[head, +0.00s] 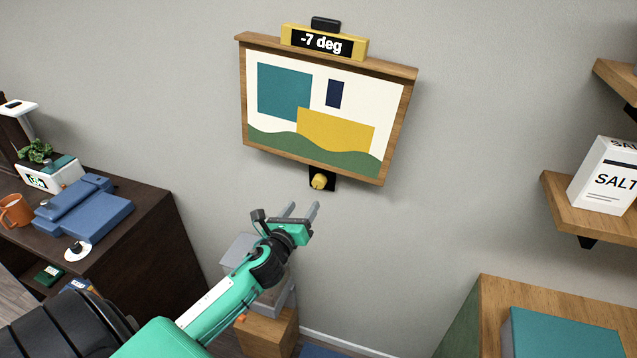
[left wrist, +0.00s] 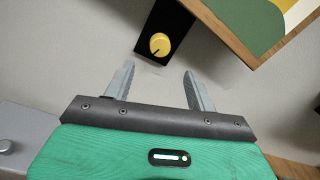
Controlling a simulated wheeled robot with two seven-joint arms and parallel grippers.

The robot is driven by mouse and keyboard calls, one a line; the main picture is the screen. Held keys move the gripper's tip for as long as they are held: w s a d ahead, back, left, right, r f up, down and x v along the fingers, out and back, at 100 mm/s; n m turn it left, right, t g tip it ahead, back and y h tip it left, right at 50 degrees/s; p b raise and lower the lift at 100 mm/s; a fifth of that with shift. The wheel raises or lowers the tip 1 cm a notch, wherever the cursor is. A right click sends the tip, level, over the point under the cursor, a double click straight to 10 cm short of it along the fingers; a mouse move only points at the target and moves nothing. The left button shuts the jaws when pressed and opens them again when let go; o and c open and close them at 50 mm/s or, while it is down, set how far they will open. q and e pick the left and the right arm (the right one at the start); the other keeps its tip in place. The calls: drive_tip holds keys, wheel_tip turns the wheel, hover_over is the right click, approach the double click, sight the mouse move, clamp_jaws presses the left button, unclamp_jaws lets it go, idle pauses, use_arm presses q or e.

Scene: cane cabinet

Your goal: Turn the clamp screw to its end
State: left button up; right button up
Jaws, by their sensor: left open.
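The clamp screw is a round yellow knob (head: 319,181) on a black bracket (head: 329,171) under the lower edge of a wood-framed picture (head: 315,115) on the wall. In the left wrist view the knob (left wrist: 160,44) has a dark mark toward its lower left. My left gripper (head: 302,208) is open and empty, below the knob and apart from it. Its two fingers (left wrist: 157,75) point up toward the knob in the left wrist view. The picture hangs tilted, and a yellow level on top reads "-7 deg" (head: 321,42). My right gripper is not in view.
A dark wood desk (head: 140,230) with a blue device (head: 85,208) and orange mug (head: 15,211) stands at left. Wooden shelves hold a salt box (head: 606,176) at right. A grey box (head: 240,250) stands behind my left arm. The wall around the knob is clear.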

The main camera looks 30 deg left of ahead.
sight(317, 185)
use_arm(q)
drive_tip(key=p+x, duration=0.2)
drive_tip(key=x, duration=0.8)
drive_tip(key=shift+w, duration=0.3)
drive_tip(key=shift+c, duration=0.5)
drive_tip(key=c, duration=0.9)
